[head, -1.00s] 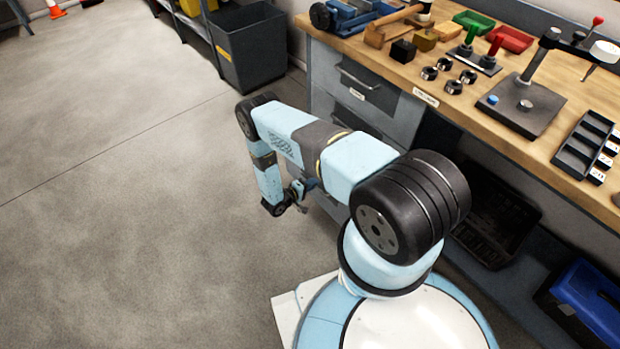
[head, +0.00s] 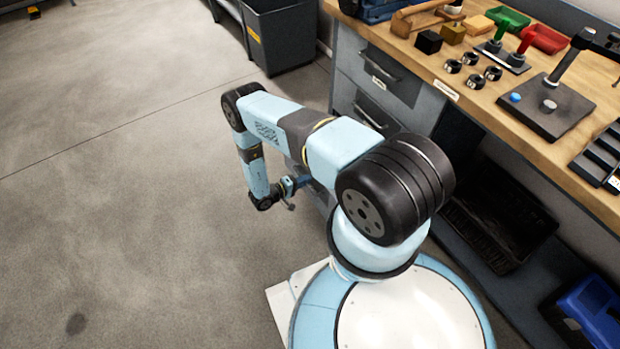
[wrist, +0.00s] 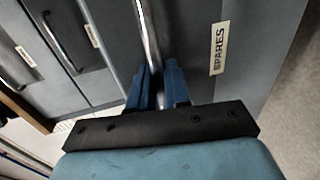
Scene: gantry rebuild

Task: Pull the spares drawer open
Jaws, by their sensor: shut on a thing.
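The spares drawer (wrist: 250,70) has a grey front with a SPARES label (wrist: 219,48), seen sideways in the wrist view. Its bar handle (wrist: 149,35) runs down between the blue fingers of my gripper (wrist: 157,72). The fingers are shut on this handle. In the head view my gripper (head: 302,182) is low beside the bench's drawer unit, and my own arm hides most of the spares drawer. I cannot tell how far the drawer stands out.
Two upper drawers with handles (head: 378,67) (head: 368,116) sit under the wooden bench top (head: 480,112), which carries tools and small parts. A dark bin (head: 283,35) stands behind. A blue tote (head: 590,310) is low at right. The floor (head: 120,170) at left is open.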

